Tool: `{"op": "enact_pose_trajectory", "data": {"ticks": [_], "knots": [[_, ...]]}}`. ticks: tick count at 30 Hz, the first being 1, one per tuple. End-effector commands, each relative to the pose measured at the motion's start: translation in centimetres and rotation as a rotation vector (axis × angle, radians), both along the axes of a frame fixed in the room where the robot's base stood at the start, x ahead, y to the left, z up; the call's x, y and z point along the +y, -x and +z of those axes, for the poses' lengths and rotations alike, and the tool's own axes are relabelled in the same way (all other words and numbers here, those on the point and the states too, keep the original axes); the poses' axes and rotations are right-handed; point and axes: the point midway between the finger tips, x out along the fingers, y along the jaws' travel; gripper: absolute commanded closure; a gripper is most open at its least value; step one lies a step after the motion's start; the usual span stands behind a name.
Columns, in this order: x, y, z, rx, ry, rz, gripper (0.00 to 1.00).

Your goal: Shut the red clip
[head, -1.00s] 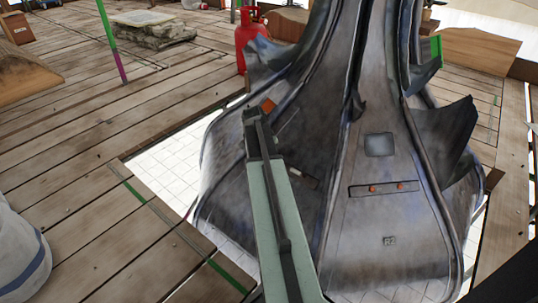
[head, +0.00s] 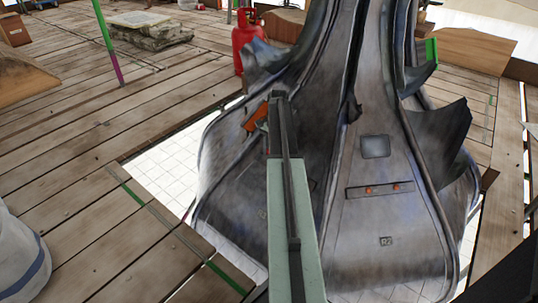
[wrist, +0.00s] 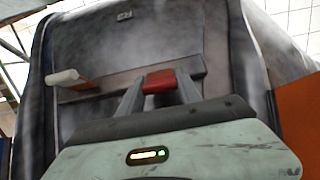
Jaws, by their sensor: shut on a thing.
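In the wrist view the red clip (wrist: 158,82) sits on a dark bar (wrist: 115,88) across a grey metal face. My gripper (wrist: 160,88) has its two fingers on either side of the red clip, shut on it. A pale lever-like piece (wrist: 66,77) sticks out at the other end of the same bar. The fingertips cannot be made out there.
An orange piece (head: 257,118) is left of my arm; an orange surface (wrist: 298,115) fills the wrist view's right edge. The spire's front face has a bar with two orange-red spots (head: 380,190). Torn metal flaps (head: 440,135) jut out right. An opening surrounds the spire in the plank deck (head: 90,140).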

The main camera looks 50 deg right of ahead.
Motion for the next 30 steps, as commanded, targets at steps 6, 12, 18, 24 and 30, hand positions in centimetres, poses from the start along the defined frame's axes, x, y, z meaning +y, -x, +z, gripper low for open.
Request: {"op": "enact_pose_trajectory", "data": {"ticks": [6,12,18,24,30], "knots": [[-1.33,-0.09,-0.69,0.017,-0.157,-0.002,1.00],[-1.63,-0.04,-0.86,0.027,-0.264,-0.002,1.00],[-1.71,0.00,-0.82,0.032,-0.322,-0.001,1.00],[-1.70,0.04,-0.71,0.033,-0.342,0.000,1.00],[-1.66,0.07,-0.67,0.034,-0.344,0.001,1.00]]}}
